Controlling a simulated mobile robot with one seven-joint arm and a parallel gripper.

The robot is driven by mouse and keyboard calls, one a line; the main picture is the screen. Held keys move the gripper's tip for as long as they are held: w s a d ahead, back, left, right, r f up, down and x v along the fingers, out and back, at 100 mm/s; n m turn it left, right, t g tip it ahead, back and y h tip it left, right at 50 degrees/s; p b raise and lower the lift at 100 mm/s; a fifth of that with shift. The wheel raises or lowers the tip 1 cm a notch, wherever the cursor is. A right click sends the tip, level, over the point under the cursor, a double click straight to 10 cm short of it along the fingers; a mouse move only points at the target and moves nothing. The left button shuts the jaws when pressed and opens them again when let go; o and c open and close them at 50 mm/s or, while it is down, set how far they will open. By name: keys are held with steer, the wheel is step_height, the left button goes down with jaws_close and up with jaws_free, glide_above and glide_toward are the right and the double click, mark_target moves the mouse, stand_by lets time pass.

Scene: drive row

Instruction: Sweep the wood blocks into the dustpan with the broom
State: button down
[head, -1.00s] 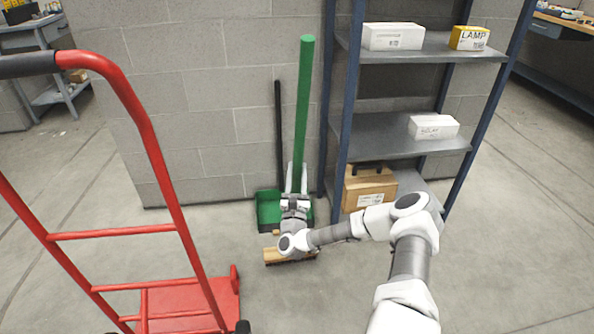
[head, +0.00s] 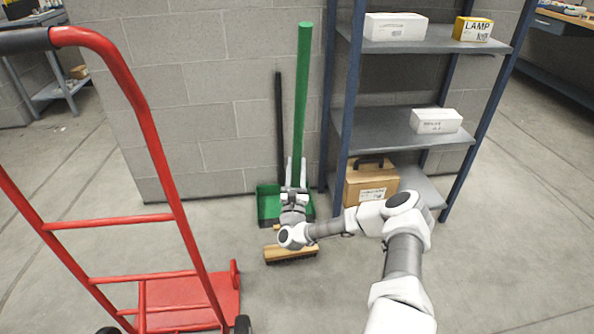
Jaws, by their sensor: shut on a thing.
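The broom has a green handle (head: 302,90) standing nearly upright and a wooden head with dark bristles (head: 291,257) on or close to the floor. My gripper (head: 296,192) is shut on the lower part of the handle, above the head. The green dustpan (head: 267,204) lies on the floor against the wall, just behind the broom head, with its black handle (head: 280,130) upright. My gripper and wrist hide part of the pan. A small tan bit shows between pan and broom head; I cannot tell whether it is a wood block. No other blocks are clearly visible.
A red hand truck (head: 160,220) stands close on the left. A blue-framed shelf (head: 400,125) with boxes stands at the right of the pan, a tan case (head: 371,186) on its bottom level. A block wall (head: 200,110) is behind.

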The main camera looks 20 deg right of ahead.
steer(key=shift+w+d+f+b, duration=0.25)
steer(key=shift+w+f, duration=0.1)
steer(key=shift+w, duration=0.35)
steer(key=shift+w+d+f+b, duration=0.25)
steer(key=shift+w+f, duration=0.05)
steer(key=shift+w, duration=0.35)
steer(key=w+d, duration=0.3)
steer(key=w, duration=0.9)
steer(key=shift+w+d+r, duration=0.3)
steer(key=shift+r, duration=0.15)
